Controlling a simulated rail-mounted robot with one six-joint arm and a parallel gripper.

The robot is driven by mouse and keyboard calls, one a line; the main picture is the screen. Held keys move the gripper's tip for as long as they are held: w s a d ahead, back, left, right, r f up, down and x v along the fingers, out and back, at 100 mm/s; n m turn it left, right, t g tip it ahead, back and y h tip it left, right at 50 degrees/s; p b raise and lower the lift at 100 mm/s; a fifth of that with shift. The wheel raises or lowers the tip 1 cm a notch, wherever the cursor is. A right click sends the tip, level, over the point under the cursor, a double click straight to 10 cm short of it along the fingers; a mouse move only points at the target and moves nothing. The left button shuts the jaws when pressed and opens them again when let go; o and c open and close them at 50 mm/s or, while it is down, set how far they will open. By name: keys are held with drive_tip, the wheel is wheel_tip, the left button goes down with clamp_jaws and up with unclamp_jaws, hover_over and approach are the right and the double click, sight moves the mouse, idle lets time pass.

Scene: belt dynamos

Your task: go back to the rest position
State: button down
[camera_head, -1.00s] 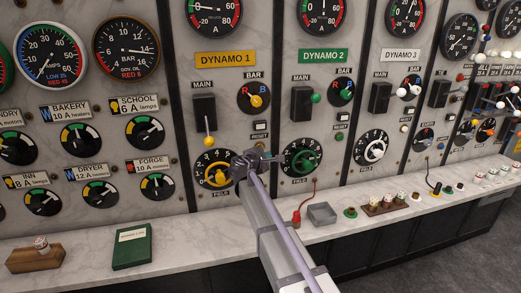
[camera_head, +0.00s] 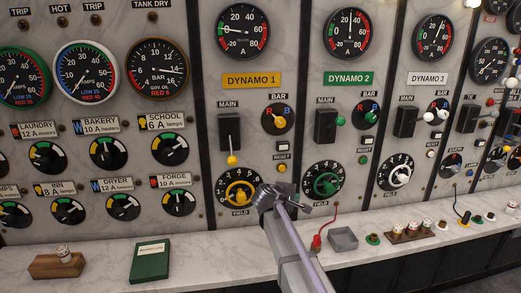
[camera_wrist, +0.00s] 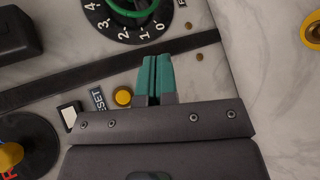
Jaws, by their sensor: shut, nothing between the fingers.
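My gripper (camera_head: 290,200) is in front of the panel, just right of the yellow DYNAMO 1 field knob (camera_head: 240,192) and left of the green DYNAMO 2 field knob (camera_head: 325,184). Whether it touches the panel I cannot tell. In the wrist view the green-tipped fingers (camera_wrist: 155,68) are together with nothing between them. They point toward the numbered dial of the green knob (camera_wrist: 130,10). A yellow button (camera_wrist: 123,96) by a RESET label lies beside the fingers. My arm hides part of the shelf below.
The marble shelf (camera_head: 215,262) runs below the panel. On it stand a green book (camera_head: 150,261), a wooden block (camera_head: 57,266), a grey tray (camera_head: 343,238) and a red plug with a cable (camera_head: 316,242). A yellow-handled MAIN lever (camera_head: 232,158) sticks out above the DYNAMO 1 knob.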

drive_tip(key=s+f+m+g+y, duration=0.3)
drive_tip(key=s, duration=0.8)
drive_tip(key=s+a+f+m+g+y, duration=0.1)
drive_tip(key=s+f+m+g+y, duration=0.1)
drive_tip(key=s, duration=0.9)
drive_tip(key=s+f+m+g+y, duration=0.3)
drive_tip(key=s+m, duration=0.3)
drive_tip(key=s, duration=0.4)
drive_tip(key=shift+s+a+f+g+y, duration=0.15)
drive_tip(key=shift+s+f+g+y, duration=0.2)
drive_tip(key=shift+f+y, duration=0.3)
drive_tip(key=shift+s, duration=0.1)
